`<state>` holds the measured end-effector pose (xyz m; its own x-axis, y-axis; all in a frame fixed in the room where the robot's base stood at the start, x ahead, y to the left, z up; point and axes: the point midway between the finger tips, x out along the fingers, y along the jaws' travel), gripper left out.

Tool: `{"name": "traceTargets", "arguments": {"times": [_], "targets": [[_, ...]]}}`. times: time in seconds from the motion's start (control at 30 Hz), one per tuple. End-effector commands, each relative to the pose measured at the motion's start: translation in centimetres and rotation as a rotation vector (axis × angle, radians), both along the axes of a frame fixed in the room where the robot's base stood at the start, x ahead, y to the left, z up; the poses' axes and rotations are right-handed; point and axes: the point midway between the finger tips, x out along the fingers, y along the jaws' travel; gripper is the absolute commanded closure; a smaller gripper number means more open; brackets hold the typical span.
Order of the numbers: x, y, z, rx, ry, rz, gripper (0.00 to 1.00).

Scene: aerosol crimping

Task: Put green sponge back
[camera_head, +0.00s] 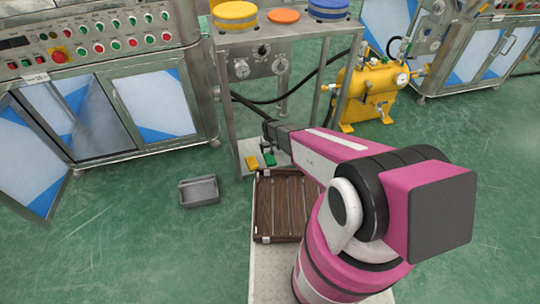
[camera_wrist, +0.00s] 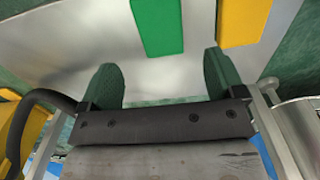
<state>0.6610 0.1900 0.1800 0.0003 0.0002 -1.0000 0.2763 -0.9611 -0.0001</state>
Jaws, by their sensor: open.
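The green sponge (camera_head: 269,160) lies on the low metal plate (camera_head: 240,150) at the foot of the metal stand, just right of the yellow sponge (camera_head: 252,162). The green sponge also shows in the wrist view (camera_wrist: 158,25), ahead of the fingertips, with the yellow sponge (camera_wrist: 240,20) to its right. My gripper (camera_wrist: 162,80) is open, with nothing between its two dark green fingers. The green sponge is roughly in line with the gap, apart from both fingers. In the head view my gripper is seen small, close above the green sponge, and its fingers are partly hidden.
A brown slatted wooden crate (camera_head: 266,213) is below my arm, near the stand. A grey bin (camera_head: 199,191) sits on the green floor to the left. The metal stand's legs and black hoses are close by. A yellow tank (camera_head: 365,95) stands behind right. Floor at lower left is clear.

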Motion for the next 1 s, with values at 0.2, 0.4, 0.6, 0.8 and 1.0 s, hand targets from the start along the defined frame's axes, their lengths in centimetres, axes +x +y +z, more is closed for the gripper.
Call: {"name": "traceTargets", "arguments": {"times": [0.2,0.4,0.6,0.8,1.0], "targets": [[0.0,0.0,2.6,0.0,-0.001,0.0,0.12],[-1.1,-2.0,7.1,0.001,-0.003,-0.024,0.12],[-5.8,-8.6,20.0,0.001,-0.008,-0.11,0.12],[-12.5,-14.9,31.8,0.002,-0.01,-0.205,0.12],[-17.5,-18.3,38.0,0.001,-0.007,-0.265,0.12]]}}
